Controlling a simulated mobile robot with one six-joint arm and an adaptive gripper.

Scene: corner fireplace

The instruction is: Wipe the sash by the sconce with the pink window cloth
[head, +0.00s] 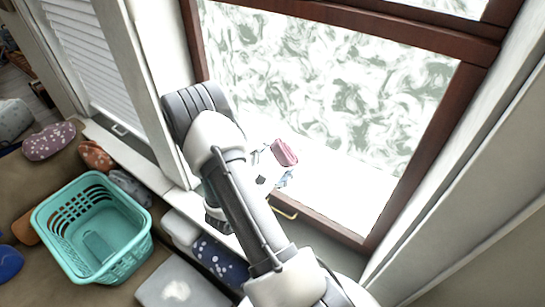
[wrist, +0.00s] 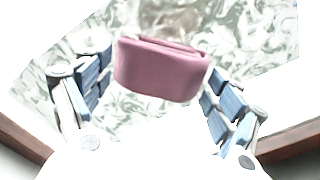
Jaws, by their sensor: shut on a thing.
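The pink window cloth (head: 285,152) is a folded pad held at the end of my gripper (head: 274,170). In the wrist view the cloth (wrist: 158,70) sits between the two blue-padded fingers of my gripper (wrist: 160,78), which are shut on it. A brown-framed window sash (head: 350,85) stands in front of my arm, its glass covered with whitish swirls. The streaked glass also shows behind the cloth in the wrist view (wrist: 245,38). I cannot tell whether the cloth touches the glass. No sconce is visible.
A teal basket (head: 92,228) stands on the floor at left, with several cushions around it. A window with a white blind (head: 95,65) is at upper left. A brass-coloured handle (head: 284,212) shows below my gripper. A pale wall (head: 470,215) borders the sash at right.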

